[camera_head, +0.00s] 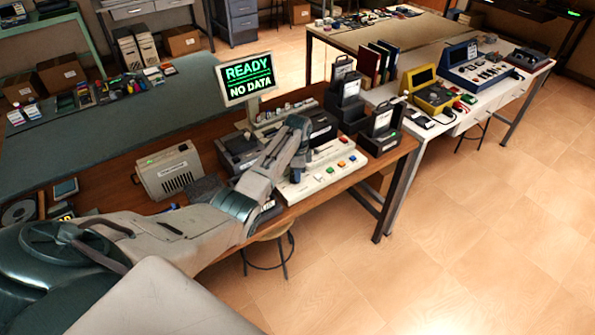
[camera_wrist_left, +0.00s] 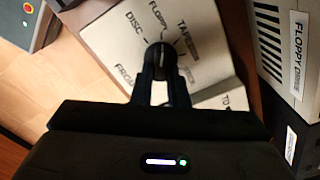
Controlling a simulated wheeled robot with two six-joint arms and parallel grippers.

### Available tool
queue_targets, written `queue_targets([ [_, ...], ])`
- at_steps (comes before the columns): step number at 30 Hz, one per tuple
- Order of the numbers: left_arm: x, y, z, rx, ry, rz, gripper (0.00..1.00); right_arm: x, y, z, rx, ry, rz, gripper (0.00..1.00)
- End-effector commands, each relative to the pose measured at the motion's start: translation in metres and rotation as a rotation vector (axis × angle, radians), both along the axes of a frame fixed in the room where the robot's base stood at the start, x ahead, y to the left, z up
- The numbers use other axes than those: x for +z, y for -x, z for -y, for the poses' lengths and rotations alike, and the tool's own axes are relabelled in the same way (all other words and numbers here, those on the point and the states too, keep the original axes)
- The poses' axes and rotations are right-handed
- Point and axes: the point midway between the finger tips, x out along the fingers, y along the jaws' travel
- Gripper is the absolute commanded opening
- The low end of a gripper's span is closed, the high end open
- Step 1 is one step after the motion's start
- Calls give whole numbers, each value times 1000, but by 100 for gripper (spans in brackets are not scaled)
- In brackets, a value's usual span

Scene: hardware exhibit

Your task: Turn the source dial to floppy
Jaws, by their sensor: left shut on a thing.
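In the left wrist view my left gripper (camera_wrist_left: 160,75) is shut on the source dial (camera_wrist_left: 160,57), a dark round knob with a pale pointer line. The dial sits on a beige panel (camera_wrist_left: 212,68) lettered DISC, FLOPPY, TAPE, FROM and TO. The pointer line runs toward the top of the picture, roughly at the FLOPPY label (camera_wrist_left: 158,16). The fingers cover part of the knob. In the head view my left arm reaches over the beige console (camera_head: 325,178), and the dial cannot be made out there. My right gripper is not in view.
A monitor (camera_head: 248,79) reading READY, NO DATA stands behind the console. A beige unit (camera_head: 170,170) is left of my arm. A box labelled FLOPPY (camera_wrist_left: 297,50) stands close right of the panel. Open floor (camera_head: 440,240) lies to the right.

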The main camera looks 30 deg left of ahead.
Motion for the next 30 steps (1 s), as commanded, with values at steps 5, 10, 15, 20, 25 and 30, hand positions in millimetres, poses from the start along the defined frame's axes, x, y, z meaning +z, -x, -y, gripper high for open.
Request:
queue_targets([
  [5,0,0,0,49,0,-2,0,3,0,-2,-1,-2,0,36],
  [10,-1,0,0,65,-1,-3,0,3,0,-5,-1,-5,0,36],
  [15,-1,0,0,67,-1,-3,0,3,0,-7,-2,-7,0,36],
  [20,-1,0,-1,66,-1,-3,0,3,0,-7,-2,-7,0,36],
  [25,-1,0,-1,66,-1,-3,35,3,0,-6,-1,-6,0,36],
  [30,0,0,-1,66,0,-1,35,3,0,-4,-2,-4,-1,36],
])
